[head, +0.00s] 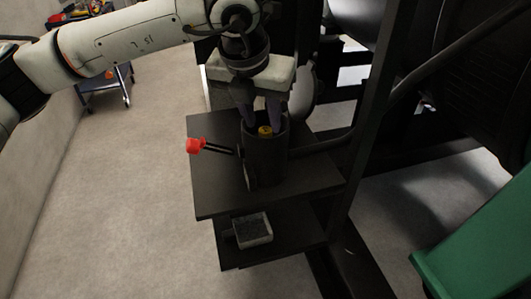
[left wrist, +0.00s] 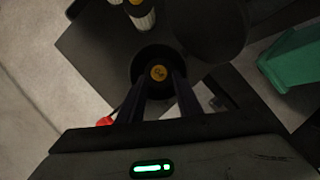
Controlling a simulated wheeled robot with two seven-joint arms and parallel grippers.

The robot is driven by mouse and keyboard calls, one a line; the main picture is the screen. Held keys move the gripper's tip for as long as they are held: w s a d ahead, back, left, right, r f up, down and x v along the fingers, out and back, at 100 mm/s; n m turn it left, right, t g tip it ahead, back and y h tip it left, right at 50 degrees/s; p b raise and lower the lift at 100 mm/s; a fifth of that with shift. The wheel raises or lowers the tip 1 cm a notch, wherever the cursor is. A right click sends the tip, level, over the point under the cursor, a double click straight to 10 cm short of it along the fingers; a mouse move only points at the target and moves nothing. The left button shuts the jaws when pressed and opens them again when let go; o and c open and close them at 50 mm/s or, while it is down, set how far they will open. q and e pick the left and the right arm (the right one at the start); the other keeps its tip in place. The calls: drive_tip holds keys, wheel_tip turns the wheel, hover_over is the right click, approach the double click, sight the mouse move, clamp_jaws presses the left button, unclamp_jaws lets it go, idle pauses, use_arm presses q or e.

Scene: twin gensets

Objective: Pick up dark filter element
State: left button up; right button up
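A dark cylindrical housing (head: 265,163) stands upright on a dark shelf (head: 310,172). A yellow cap (head: 265,131) shows inside its open top, and it is also near the middle of the left wrist view (left wrist: 158,72). The cap seems to top the dark filter element, whose body is hidden by the housing wall. My left gripper (head: 262,110) points down at the housing mouth, its two fingers apart on either side of the cap. In the left wrist view the fingers (left wrist: 159,90) reach toward the housing rim with a gap between them. Contact cannot be told. My right gripper is not in view.
A red-ended lever (head: 195,146) sticks out left of the housing. A small grey tray (head: 253,230) sits on the lower shelf. Pale pleated filters (left wrist: 143,18) show at the wrist view's top. A dark post (head: 369,110) and green object (head: 480,250) stand right.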

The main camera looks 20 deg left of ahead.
sight(265, 129)
use_arm(q)
drive_tip(key=x, duration=0.3)
drive_tip(key=shift+w+a+f, duration=0.1)
drive_tip(key=shift+w+f, duration=0.05)
drive_tip(key=shift+f, duration=0.05)
clamp_jaws()
drive_tip(key=shift+r, duration=0.15)
wheel_tip(265, 129, up, 18)
idle(0.5)
